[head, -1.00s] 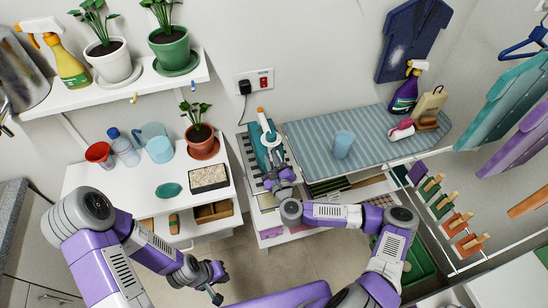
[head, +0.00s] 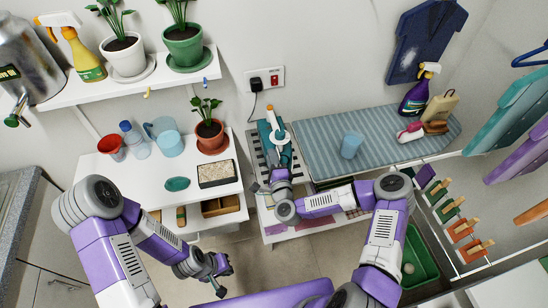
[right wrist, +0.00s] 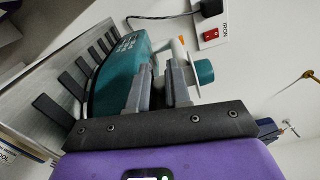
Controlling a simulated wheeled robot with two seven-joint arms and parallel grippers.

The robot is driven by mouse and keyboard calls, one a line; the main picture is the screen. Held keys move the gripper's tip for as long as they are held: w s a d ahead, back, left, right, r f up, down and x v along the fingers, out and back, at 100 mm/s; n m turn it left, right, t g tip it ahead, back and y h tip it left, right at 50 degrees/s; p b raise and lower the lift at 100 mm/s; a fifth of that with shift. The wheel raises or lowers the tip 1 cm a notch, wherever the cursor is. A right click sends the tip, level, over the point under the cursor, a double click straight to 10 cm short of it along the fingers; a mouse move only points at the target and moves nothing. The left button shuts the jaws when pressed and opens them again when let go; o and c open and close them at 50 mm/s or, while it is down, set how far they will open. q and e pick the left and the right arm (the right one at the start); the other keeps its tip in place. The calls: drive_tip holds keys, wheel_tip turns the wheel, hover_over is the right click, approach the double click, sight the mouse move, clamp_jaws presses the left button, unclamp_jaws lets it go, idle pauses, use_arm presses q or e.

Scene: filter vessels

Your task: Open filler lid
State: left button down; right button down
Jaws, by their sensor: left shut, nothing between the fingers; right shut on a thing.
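The teal and white iron (head: 265,132) with an orange tip lies on a stand with dark bars (head: 254,149), left of the ironing board. My right gripper (head: 280,178) is at its near end. In the right wrist view the teal body of the iron (right wrist: 118,65) is left of the fingers, and a white part with a teal knob (right wrist: 203,72) is right of them. My right gripper (right wrist: 157,85) is shut on a part of the iron; the fingers hide which part. I cannot make out the filler lid for certain. My left gripper (head: 217,272) is shut and empty, low over the floor.
A white table (head: 110,180) at left holds cups, a potted plant (head: 208,128) and a tray (head: 217,174). A wall socket (head: 264,78) is behind the iron. Open floor lies between.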

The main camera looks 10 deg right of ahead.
drive_tip(key=shift+a+n, duration=0.15)
drive_tip(key=shift+n, duration=0.45)
drive_tip(key=c, duration=1.1)
unclamp_jaws()
drive_tip(key=shift+f, duration=0.1)
drive_tip(key=s, duration=0.7)
drive_tip(key=shift+s, duration=0.25)
